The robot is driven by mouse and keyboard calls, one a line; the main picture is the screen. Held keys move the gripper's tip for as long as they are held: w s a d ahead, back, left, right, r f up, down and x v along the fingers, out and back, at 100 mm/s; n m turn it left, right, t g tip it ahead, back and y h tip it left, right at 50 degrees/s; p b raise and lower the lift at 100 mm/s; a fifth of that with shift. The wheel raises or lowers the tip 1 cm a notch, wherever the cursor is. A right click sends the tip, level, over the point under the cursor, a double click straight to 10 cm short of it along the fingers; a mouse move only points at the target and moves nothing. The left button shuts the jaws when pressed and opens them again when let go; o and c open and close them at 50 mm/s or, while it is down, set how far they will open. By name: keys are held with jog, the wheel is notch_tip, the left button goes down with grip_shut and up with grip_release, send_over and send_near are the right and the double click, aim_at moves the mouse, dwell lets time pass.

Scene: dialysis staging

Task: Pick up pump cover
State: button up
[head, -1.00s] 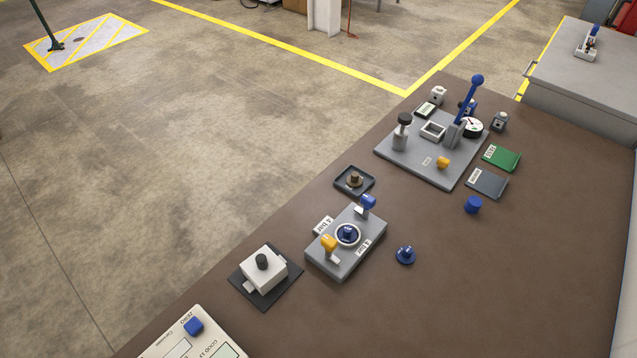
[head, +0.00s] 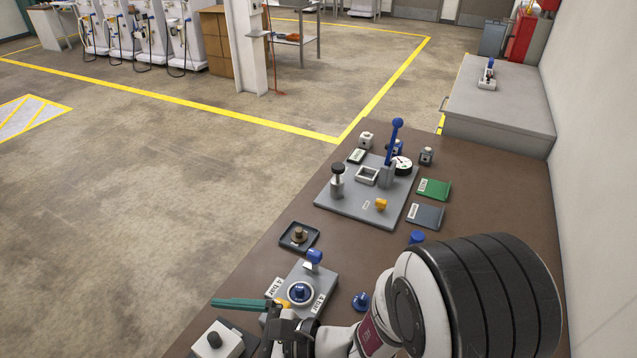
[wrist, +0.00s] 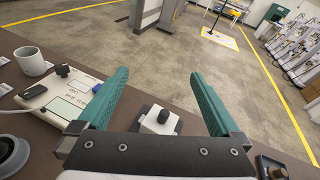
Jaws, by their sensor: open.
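A white square block with a black knob, which I take to be the pump cover (head: 231,345), sits on a dark mat at the bottom of the head view, partly cut off by the frame edge. The wrist view also shows this pump cover (wrist: 150,126) on the table, low between the fingers and partly hidden by the gripper body. My gripper (wrist: 160,80) is open and empty, with two teal fingers spread apart. In the head view one teal finger of my gripper (head: 240,303) shows above and beside the block. The gripper is apart from it.
A grey fixture (head: 322,275) with blue and yellow clamps stands close to my gripper. A small dark tray (head: 287,243) lies behind it. A larger grey plate (head: 335,208) carries a tall blue lever. In the wrist view, a white device (wrist: 45,105) and a mug (wrist: 33,61) stand left.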

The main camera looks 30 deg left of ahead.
aim_at(226, 352)
jog(key=a+f+m+t, duration=0.1)
jog(key=f+m+t, duration=0.1)
jog(key=f, duration=0.3)
jog(key=w+a+f+m+t+h, duration=0.1)
jog(key=f+m, duration=0.1)
jog(key=f, duration=0.3)
jog(key=a+f+m+t, duration=0.1)
jog(key=f+m+t, duration=0.1)
jog(key=f, duration=0.4)
jog(key=shift+w+a+f+t+h, duration=0.1)
jog(key=shift+w+a+t+h, duration=0.2)
jog(key=shift+w, duration=0.1)
jog(key=x, duration=0.7)
jog(key=c, duration=1.1)
